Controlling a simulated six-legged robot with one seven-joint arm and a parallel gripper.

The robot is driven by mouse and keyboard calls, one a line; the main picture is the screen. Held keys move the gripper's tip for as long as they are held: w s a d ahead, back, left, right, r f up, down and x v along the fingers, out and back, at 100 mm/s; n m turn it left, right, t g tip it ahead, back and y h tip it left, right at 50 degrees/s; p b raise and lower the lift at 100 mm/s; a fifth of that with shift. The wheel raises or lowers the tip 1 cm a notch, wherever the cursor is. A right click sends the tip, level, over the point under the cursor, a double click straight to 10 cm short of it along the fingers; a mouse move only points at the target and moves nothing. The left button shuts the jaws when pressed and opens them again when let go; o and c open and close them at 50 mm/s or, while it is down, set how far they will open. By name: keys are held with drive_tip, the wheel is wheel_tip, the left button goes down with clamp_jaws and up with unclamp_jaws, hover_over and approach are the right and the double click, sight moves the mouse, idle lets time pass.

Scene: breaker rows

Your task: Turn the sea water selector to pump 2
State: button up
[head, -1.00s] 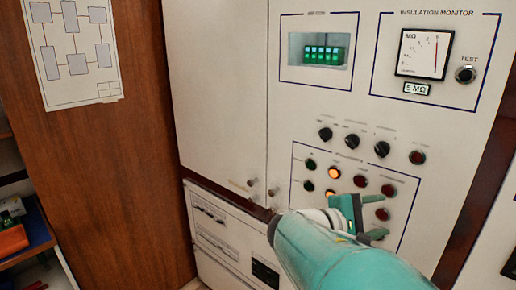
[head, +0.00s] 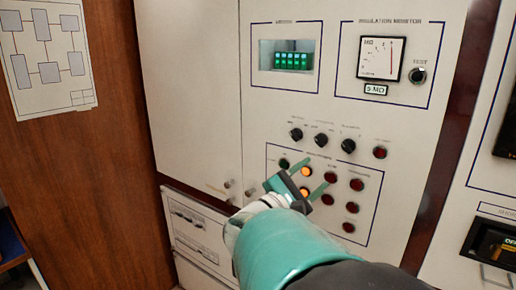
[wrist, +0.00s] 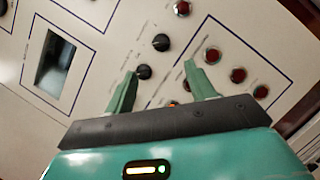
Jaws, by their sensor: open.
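Three black selector knobs sit in a row on the white panel: left knob (head: 296,134), middle knob (head: 320,140) and right knob (head: 348,146). Their labels are too small to read, so I cannot tell which is the sea water selector. My gripper (head: 318,171) is open and empty, just below the knob row, in front of the indicator lamps. In the wrist view my gripper (wrist: 160,69) points at the panel. The middle knob (wrist: 143,72) appears beside the left fingertip, with the right knob (wrist: 161,42) beyond it. The left knob seems hidden behind the finger.
Red lamps (head: 356,184) and lit orange lamps (head: 306,171) sit in a framed block below the knobs. A red button (head: 379,152) is right of the knobs. Above are a green display (head: 293,61) and an insulation meter (head: 380,58). Cabinet door knobs (head: 250,191) protrude at left.

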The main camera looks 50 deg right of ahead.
sight(344, 149)
drive_tip(key=x, duration=1.2)
drive_tip(key=shift+s+d, duration=0.1)
drive_tip(key=shift+d, duration=0.2)
drive_tip(key=c, duration=1)
